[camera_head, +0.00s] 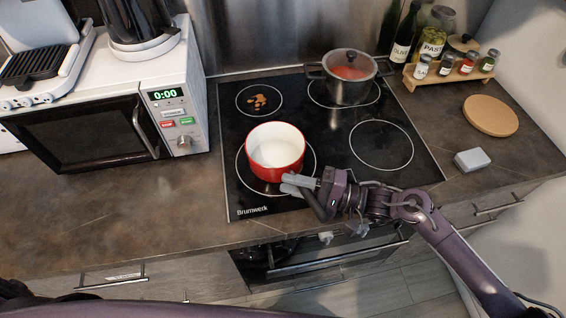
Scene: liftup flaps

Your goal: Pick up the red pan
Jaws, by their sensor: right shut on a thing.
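The red pan (277,163) has a white inside and sits upright at the front-left burner of the black stovetop (338,165). I cannot tell whether its base touches the glass. My right gripper (294,185) comes in from the right and is shut on the pan, at its front-right side where the handle is. The fingers and wrist hide most of the handle.
A steel pot (347,88) with red contents stands on the back-right burner. A white microwave (185,95) stands at left. A spice rack (450,72), a round wooden board (490,116) and a grey box (472,160) are at right. The front-right burner is clear.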

